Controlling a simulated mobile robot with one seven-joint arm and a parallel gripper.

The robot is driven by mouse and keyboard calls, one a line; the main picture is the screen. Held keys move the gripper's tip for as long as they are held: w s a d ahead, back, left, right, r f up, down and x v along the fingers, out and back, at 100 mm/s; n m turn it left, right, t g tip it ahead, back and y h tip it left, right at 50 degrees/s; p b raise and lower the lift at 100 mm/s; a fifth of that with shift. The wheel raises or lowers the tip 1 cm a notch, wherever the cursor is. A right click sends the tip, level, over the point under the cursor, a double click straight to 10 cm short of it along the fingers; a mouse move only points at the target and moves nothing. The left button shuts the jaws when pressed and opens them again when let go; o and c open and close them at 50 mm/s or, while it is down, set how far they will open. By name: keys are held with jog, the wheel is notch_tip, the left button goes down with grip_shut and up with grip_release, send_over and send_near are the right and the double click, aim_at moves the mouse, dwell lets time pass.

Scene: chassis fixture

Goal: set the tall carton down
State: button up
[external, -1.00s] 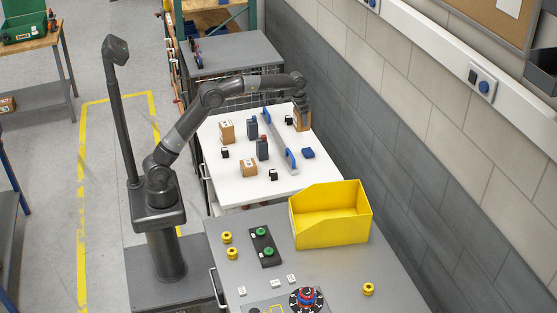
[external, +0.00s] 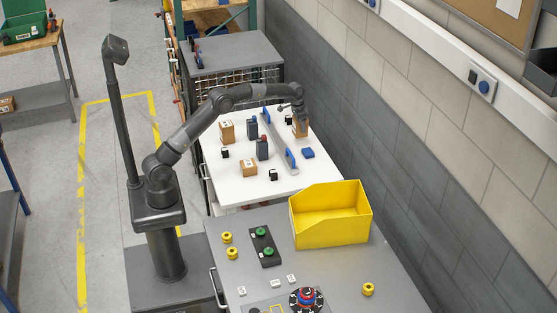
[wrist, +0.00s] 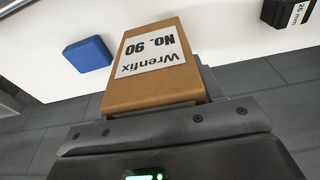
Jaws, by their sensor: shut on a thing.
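The tall carton (external: 300,130) is brown cardboard, at the far right of the white worktop (external: 234,186) in the external view. My gripper (external: 301,119) is shut on it from above. In the wrist view the carton (wrist: 145,90) fills the middle, with a white label reading "Wrenfix No. 90", and my gripper (wrist: 160,115) shows as a dark body at the bottom. I cannot tell whether the carton's base touches the worktop.
A blue block (external: 308,153) and a small black box (external: 289,119) lie near the carton. Other cartons (external: 227,131) (external: 248,167) and dark boxes (external: 262,149) stand further left. The wall is close on the right.

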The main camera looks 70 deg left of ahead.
aim_at(300, 131)
jog(key=shift+a+f, duration=0.15)
jog(key=shift+a, duration=0.05)
jog(key=shift+f, duration=1.9)
jog(key=shift+f, duration=0.15)
jog(key=o, duration=1.2)
jog(key=r, duration=0.4)
jog(key=s+r, duration=0.1)
jog(key=r, duration=0.7)
jog(key=shift+s+r, duration=0.1)
jog(key=shift+s, duration=0.3)
